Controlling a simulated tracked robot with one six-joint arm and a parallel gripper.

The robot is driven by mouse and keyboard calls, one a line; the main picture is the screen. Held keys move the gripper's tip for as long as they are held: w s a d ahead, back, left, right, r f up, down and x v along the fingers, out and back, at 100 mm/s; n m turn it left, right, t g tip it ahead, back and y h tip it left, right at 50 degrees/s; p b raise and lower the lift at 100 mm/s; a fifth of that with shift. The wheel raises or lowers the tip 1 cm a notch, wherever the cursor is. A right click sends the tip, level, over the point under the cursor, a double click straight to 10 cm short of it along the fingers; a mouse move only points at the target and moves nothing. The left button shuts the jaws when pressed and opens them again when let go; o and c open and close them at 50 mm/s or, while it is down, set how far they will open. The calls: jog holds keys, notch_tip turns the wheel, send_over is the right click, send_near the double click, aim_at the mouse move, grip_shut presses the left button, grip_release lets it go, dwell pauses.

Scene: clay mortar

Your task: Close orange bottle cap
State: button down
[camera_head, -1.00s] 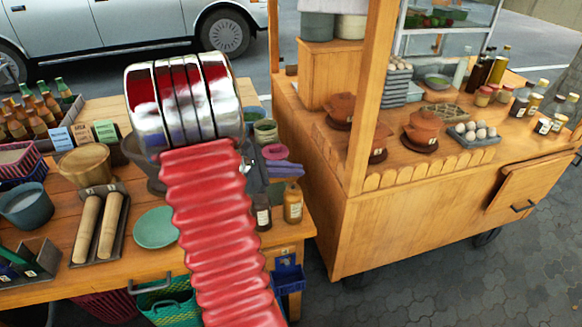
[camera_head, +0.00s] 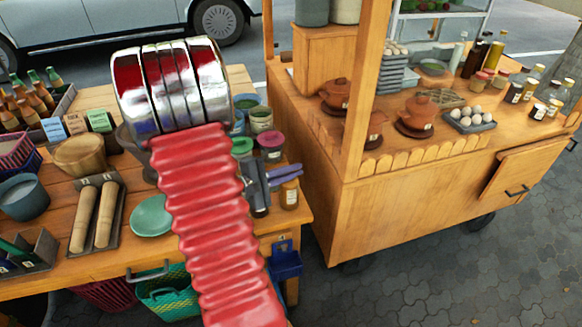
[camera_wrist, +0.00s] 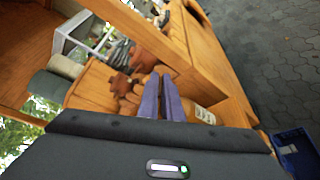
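A small amber bottle (camera_head: 289,196) with a white label stands at the right end of the wooden table. No separate orange cap is clear in either view.
A dark bottle (camera_head: 260,203) and lidded jars (camera_head: 271,140) stand close by on the table. A wooden cart (camera_head: 345,215) with clay pots (camera_head: 419,112) is to the right. A blue bin (camera_head: 286,262) hangs at the table's end. Paving between table and cart is clear.

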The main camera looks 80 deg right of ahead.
jog(key=shift+s+a+f+m+h, duration=0.15)
jog(key=shift+a+f+m+h, duration=0.1)
jog(key=shift+f+m+h, duration=0.35)
jog(key=shift+r, duration=0.1)
jog(key=c, duration=1.9)
grip_release()
jog(key=shift+c, duration=0.2)
jog(key=shift+a, duration=0.1)
jog(key=v, duration=1.3)
jog(key=shift+w+r, duration=0.2)
jog(key=shift+w, duration=0.15)
jog(key=shift+a, duration=0.1)
